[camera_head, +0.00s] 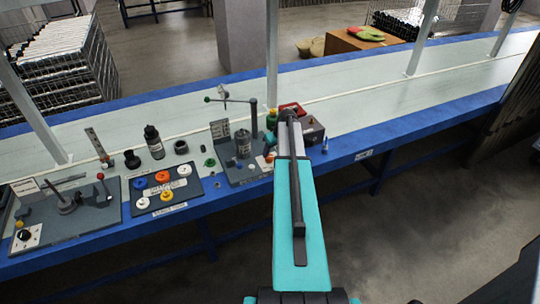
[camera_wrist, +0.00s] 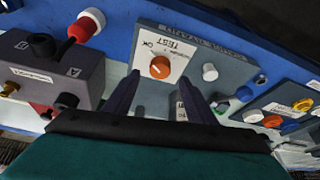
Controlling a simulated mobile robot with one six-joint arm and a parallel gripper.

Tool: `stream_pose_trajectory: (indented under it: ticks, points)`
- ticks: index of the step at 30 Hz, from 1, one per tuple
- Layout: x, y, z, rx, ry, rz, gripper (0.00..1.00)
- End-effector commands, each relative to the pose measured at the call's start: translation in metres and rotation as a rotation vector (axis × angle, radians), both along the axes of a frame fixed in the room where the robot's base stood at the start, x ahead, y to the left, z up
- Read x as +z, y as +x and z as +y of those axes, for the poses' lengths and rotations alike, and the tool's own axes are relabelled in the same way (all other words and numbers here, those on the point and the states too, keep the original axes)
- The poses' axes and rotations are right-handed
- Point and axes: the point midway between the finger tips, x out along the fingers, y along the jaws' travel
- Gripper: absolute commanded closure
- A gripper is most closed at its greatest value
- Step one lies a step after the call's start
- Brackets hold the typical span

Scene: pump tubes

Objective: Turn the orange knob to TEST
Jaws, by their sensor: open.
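The orange knob (camera_wrist: 160,67) sits on a white label plate (camera_wrist: 163,54) on a grey panel (camera_wrist: 228,62). The plate's printing, with TEST and OK readable, appears upside down in the wrist view. Which mark the knob points to is too small to tell. My gripper (camera_wrist: 161,78) is open, its two dark fingers apart on either side of the knob's line of sight, with nothing between them. Whether the fingers touch the knob cannot be told. In the head view the knob is a small orange spot (camera_head: 270,157) beside my arm, and my fingers are hard to make out.
A white knob (camera_wrist: 210,72) is right of the orange one. A tray of coloured rings (camera_head: 192,199) lies left in the head view. The bench is clear at right.

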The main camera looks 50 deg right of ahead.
Motion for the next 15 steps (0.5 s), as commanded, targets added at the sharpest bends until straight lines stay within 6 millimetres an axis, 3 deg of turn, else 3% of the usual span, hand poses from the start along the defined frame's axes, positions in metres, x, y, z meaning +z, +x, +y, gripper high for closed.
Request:
stream_pose_trajectory:
  ticks: [15]
  points:
    - [-0.047,0.020,-0.004,-0.001,0.001,0.001,0.49]
